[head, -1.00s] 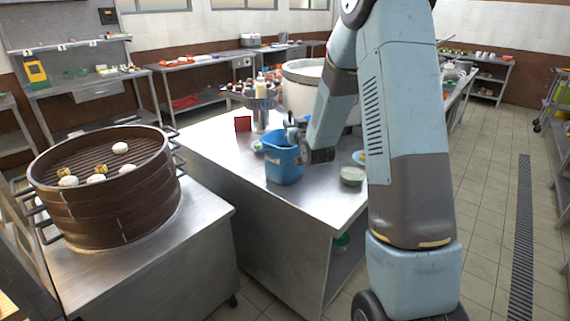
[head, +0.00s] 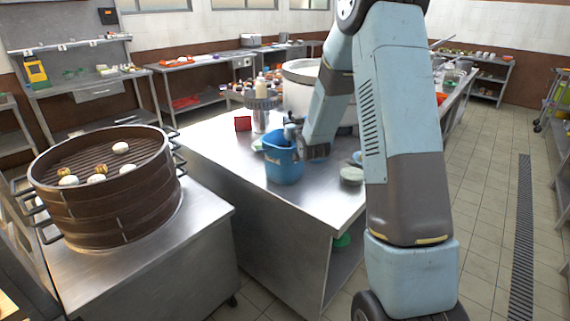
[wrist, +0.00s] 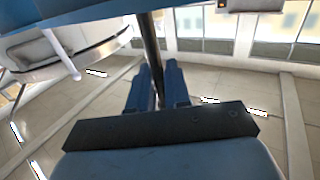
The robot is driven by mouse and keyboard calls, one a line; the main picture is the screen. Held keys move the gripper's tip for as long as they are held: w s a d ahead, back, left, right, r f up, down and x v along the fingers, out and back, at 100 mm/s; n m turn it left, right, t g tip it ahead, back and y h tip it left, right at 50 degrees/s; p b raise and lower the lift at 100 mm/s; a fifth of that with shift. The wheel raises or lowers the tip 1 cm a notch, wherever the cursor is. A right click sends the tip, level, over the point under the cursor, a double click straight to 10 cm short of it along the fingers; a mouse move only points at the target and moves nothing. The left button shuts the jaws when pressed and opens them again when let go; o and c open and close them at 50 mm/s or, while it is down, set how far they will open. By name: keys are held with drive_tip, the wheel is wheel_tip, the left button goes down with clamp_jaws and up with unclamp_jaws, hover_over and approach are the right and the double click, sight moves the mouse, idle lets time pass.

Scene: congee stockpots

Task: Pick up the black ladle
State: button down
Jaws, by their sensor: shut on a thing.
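The black ladle shows in the wrist view as a dark, thin handle (wrist: 152,45) between the two blue fingers of my gripper (wrist: 158,75). The fingers are shut on it. The handle runs up the picture to a blue surface at the top edge, and the ladle's bowl is hidden. In the head view, my gripper (head: 293,133) is at the rim of a blue bucket (head: 284,168) on the steel table. The ladle cannot be made out clearly in that view.
A bamboo steamer (head: 105,205) with buns stands on the left counter. The table's front part is mostly clear.

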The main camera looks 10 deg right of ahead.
drive_tip(key=shift+r, duration=0.15)
wheel_tip(320, 180, up, 21)
idle(1.4)
